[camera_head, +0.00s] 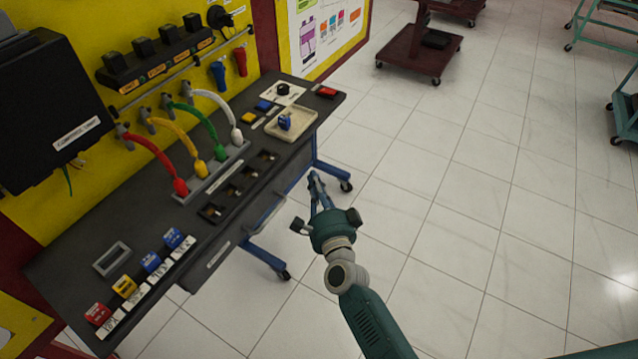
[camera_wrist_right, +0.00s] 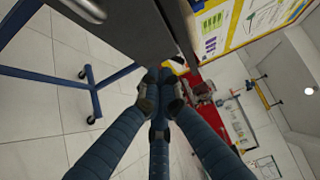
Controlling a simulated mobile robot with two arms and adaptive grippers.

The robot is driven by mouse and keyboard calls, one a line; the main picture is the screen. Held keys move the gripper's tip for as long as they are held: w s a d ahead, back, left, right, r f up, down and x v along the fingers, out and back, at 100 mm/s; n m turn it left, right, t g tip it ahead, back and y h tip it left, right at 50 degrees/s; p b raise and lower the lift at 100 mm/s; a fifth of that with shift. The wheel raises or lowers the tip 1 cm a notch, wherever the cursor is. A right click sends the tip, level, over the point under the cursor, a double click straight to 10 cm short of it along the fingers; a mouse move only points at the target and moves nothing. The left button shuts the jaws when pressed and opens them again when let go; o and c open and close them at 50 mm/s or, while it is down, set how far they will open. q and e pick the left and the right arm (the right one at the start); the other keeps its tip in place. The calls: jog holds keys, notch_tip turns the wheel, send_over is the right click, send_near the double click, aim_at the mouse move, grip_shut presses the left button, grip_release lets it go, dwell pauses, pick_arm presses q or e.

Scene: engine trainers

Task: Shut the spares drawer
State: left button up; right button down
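The spares drawer (camera_head: 236,238) is under the front edge of the dark workbench (camera_head: 110,215) in the head view. Its grey front carries a small white label and a bar handle (camera_head: 266,213). How far it stands out is hard to tell from above. My right gripper (camera_head: 316,182) is in front of the bench, to the right of the handle, with its fingers together and nothing visible between them. In the right wrist view my gripper (camera_wrist_right: 160,76) points at the edge of a dark panel; contact is unclear. My left gripper is out of view.
Coloured hoses (camera_head: 158,148), labelled blocks (camera_head: 125,286) and a cream tray (camera_head: 291,123) with a blue part occupy the benchtop. Blue bench legs with castors (camera_head: 283,274) stand near my right arm. The tiled floor (camera_head: 480,220) to the right is clear; a dark red cart (camera_head: 418,50) stands behind.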

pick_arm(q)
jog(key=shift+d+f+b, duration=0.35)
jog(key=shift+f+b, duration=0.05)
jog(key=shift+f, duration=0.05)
pick_arm(e)
jog(key=s+d, duration=0.1)
jog(key=s, duration=0.8)
jog(key=shift+s+d, duration=0.35)
jog(key=shift+s, duration=0.05)
jog(key=shift+f, duration=0.2)
